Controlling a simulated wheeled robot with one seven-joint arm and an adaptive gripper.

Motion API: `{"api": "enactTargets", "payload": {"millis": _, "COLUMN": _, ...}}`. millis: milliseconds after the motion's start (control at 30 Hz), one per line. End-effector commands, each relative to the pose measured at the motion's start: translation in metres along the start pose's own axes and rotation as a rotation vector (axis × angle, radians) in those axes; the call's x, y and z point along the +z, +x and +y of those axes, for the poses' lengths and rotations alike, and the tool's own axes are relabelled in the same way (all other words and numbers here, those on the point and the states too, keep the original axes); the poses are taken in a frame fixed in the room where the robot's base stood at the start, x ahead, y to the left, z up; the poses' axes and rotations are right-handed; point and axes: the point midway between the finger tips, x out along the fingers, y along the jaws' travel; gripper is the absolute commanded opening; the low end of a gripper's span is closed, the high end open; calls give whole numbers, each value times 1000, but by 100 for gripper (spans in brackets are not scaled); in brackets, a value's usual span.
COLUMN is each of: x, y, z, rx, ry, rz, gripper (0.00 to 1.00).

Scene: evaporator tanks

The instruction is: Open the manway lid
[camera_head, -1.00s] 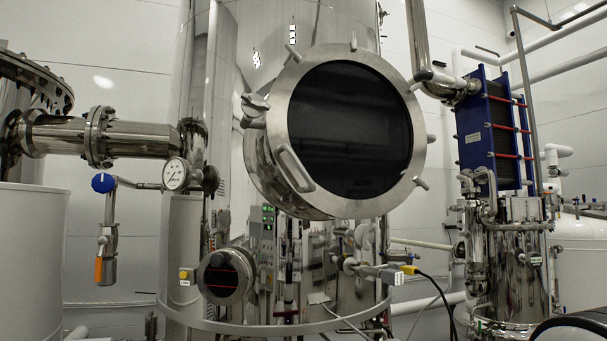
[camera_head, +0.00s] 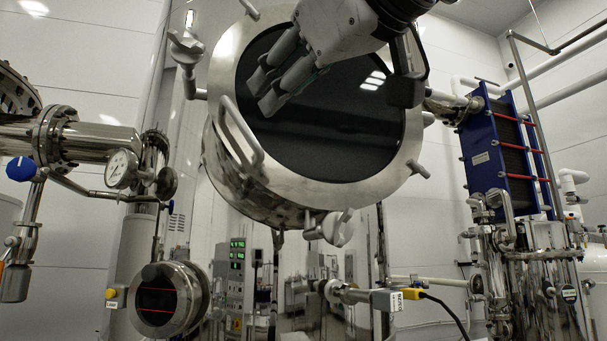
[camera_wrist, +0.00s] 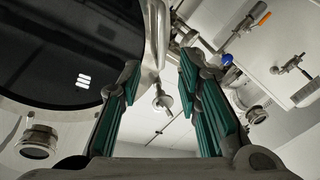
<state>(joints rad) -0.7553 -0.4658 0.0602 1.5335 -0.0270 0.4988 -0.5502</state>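The manway lid (camera_head: 392,168) is a round metal ring with a dark glass centre, facing me and apparently closed. A bent bar handle (camera_head: 240,135) stands on its lower left rim. Clamp knobs sit around the rim, one at upper left (camera_head: 186,48) and one below (camera_head: 338,229). My gripper (camera_head: 264,92) is in front of the glass, above and right of the handle. In the wrist view my gripper (camera_wrist: 160,73) has its green-padded fingers apart. A metal bar, probably the handle (camera_wrist: 154,35), shows beyond the gap, near the left finger. Nothing is held.
A pressure gauge (camera_head: 122,168) and blue-knobbed pipework (camera_head: 21,168) are at left. A small round port (camera_head: 165,300) and a control panel (camera_head: 236,265) lie below. A blue plate heat exchanger (camera_head: 495,155) stands at right, with a yellow-ended cable (camera_head: 422,295) near it.

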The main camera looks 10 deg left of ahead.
Motion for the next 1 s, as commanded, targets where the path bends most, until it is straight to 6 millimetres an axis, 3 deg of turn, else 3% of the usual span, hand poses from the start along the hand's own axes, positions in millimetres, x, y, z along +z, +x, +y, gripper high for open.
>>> {"api": "enactTargets", "payload": {"millis": 600, "x": 1, "y": 109, "z": 0, "rx": -1, "ry": 3, "rz": -6, "gripper": 31}}
{"api": "enactTargets", "payload": {"millis": 800, "x": 1, "y": 127, "z": 0, "rx": 0, "ry": 3, "rz": -5, "gripper": 31}}
{"api": "enactTargets", "payload": {"millis": 1000, "x": 2, "y": 131, "z": 0, "rx": 0, "ry": 3, "rz": -5, "gripper": 31}}
